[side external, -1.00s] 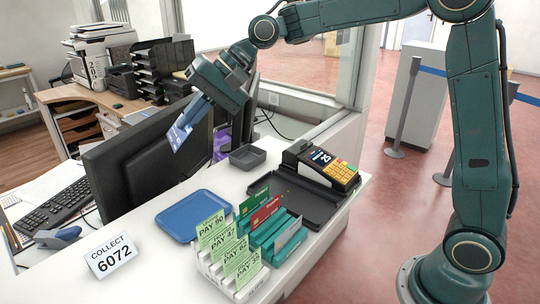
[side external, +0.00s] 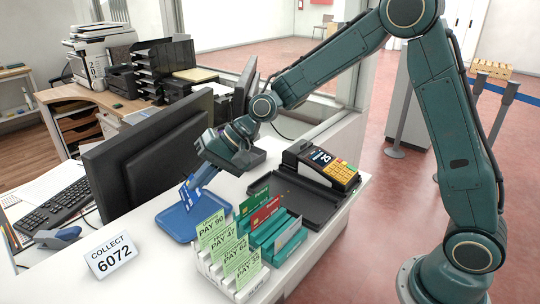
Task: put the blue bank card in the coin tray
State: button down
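The blue bank card (side external: 187,193) is held upright, slightly tilted, at the tip of my gripper (side external: 196,186). My gripper is shut on the card and points down and left. The card is over the back left part of a flat blue tray (side external: 176,228) on the white counter; I cannot tell whether its lower edge touches the tray. A small dark grey tray (side external: 259,158) is behind my gripper and partly hidden by it. I cannot tell by look alone which of the two is the coin tray.
A teal rack (side external: 262,240) with green and red cards and a white holder with green PAY slips (side external: 226,250) stand right of the blue tray. A card terminal (side external: 328,168) is at the back right, a monitor (side external: 150,160) at left, a COLLECT 6072 sign (side external: 113,256) in front.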

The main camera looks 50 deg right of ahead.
jog(key=shift+f, duration=2.15)
jog(key=shift+f, duration=0.15)
jog(key=c, duration=1.7)
grip_release()
jog(key=shift+r, duration=0.25)
jog(key=v, duration=1.2)
jog(key=shift+f, duration=0.1)
